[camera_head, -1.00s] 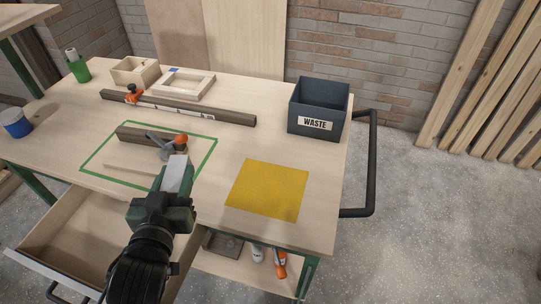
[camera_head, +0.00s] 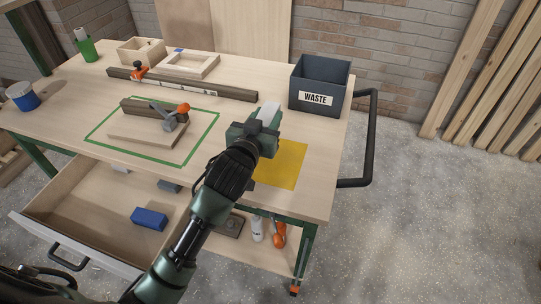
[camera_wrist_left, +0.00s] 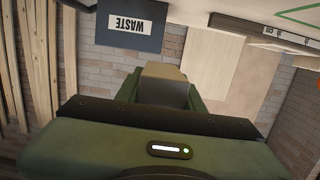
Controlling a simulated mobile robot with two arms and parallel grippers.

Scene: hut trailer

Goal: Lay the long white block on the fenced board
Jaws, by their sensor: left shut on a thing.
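My left gripper (camera_head: 262,126) is shut on the long white block (camera_head: 268,112), over the yellow mat (camera_head: 284,166). In the left wrist view the block (camera_wrist_left: 162,86) sticks out between the green fingers; most of it is hidden by the gripper. The fenced board (camera_head: 140,133) lies inside a green outline on the workbench, to the left of the gripper. A dark wooden strip (camera_head: 146,110) runs along its back, with an orange-knobbed clamp (camera_head: 176,117) at its right end. The board's front is bare. My right gripper is not in view.
A dark WASTE bin (camera_head: 319,86) stands at the back right. An open drawer (camera_head: 100,205) juts out in front.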

